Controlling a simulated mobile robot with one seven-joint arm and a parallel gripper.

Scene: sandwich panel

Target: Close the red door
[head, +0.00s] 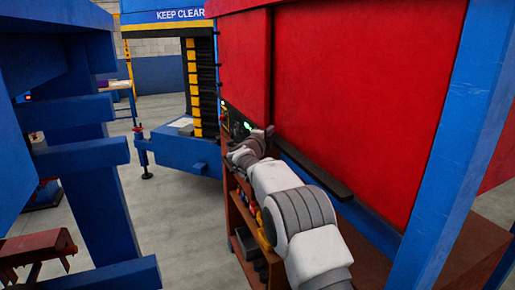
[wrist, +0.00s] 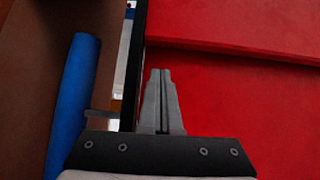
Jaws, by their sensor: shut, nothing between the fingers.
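Large red panels fill the right half of the head view. A wide red panel (head: 360,95) and a narrower red panel (head: 243,70) meet at a vertical edge; which of them is the red door I cannot tell for certain. My gripper (head: 268,132) is by the lower end of that edge. In the wrist view my gripper (wrist: 161,73) is shut and empty, with its fingertips in front of a red surface (wrist: 230,100). A step in the red runs across just above the fingertips. Whether the fingers touch the red is unclear.
A dark ledge (head: 315,174) runs below the wide panel. A blue post (head: 465,130) stands at the right. Brown shelves (head: 245,225) with items stand under my arm. A blue machine frame (head: 185,148) is behind, and blue beams (head: 90,150) are at left. Grey floor lies between.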

